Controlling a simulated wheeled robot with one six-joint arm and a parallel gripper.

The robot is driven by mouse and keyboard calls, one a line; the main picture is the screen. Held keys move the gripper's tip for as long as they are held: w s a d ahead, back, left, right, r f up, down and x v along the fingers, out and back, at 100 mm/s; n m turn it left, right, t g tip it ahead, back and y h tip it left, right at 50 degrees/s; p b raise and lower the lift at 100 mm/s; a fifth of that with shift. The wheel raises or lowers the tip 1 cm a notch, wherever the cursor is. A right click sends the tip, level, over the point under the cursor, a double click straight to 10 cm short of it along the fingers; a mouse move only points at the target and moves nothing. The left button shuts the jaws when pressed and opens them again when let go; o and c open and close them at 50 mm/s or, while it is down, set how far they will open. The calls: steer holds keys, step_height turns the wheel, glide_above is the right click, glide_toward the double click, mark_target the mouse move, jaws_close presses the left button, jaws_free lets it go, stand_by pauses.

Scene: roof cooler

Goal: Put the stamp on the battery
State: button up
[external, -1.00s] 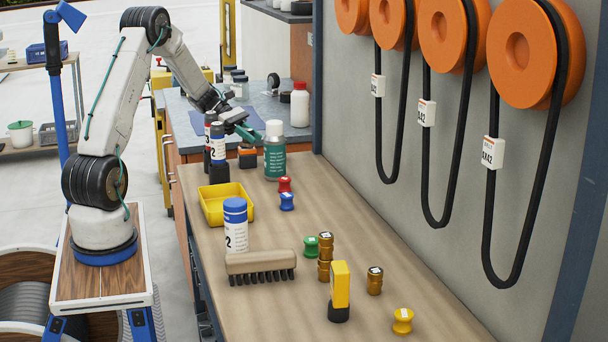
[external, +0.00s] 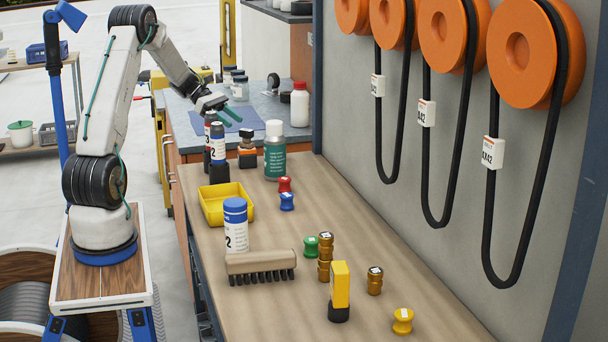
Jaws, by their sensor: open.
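The stamp (external: 247,136), small with a dark handle, stands upright on what looks like the battery (external: 247,158), a squat dark block with some orange, at the far end of the wooden workbench. The two appear to touch; the exact seam between them is too small to make out. My gripper (external: 230,119), with green fingers, is open and empty. It is above and to the left of the stamp, apart from it.
A green bottle with a white cap (external: 274,152) stands just right of the battery. Dark labelled canisters (external: 218,150) stand to its left. A yellow bin (external: 226,205), a blue-lidded can (external: 236,225) and a brush (external: 260,264) are nearer on the workbench (external: 340,230).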

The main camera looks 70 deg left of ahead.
steer(key=shift+v, duration=1.55)
